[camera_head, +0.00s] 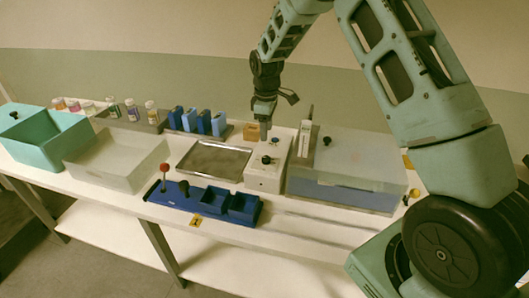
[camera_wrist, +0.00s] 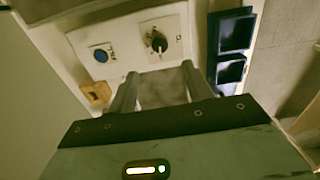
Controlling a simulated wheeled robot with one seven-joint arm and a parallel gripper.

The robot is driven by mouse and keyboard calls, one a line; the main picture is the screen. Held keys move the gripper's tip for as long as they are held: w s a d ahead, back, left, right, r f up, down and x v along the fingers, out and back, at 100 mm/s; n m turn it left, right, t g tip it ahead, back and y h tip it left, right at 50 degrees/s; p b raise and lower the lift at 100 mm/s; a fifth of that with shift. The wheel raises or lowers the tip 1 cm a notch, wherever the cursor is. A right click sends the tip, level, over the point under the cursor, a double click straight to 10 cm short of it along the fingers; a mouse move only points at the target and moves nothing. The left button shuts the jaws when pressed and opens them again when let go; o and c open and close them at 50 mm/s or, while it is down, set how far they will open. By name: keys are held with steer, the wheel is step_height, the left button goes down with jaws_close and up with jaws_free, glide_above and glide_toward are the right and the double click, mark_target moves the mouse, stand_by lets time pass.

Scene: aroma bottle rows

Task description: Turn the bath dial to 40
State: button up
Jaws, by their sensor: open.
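The bath dial is a black knob (camera_head: 266,160) on top of a white control box (camera_head: 262,182), beside the bath, a blue tank with a frosted lid (camera_head: 350,150). In the wrist view the dial (camera_wrist: 158,42) sits on a pale square plate with small dark marks. Its scale and setting are too small to read. My gripper (camera_head: 265,121) is above the back part of the box, pointing down. In the wrist view my gripper (camera_wrist: 158,72) is open and empty, its fingers apart from the dial, which lies just beyond the tips.
A blue round control (camera_wrist: 101,55) is near the dial. Blue holders (camera_head: 197,122) line the back.

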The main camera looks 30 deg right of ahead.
mark_target(266, 158)
step_height(266, 158, down, 11)
steer(key=p, duration=0.2)
steer(key=shift+p, duration=0.35)
steer(key=shift+c, duration=0.2)
steer(key=c, duration=0.9)
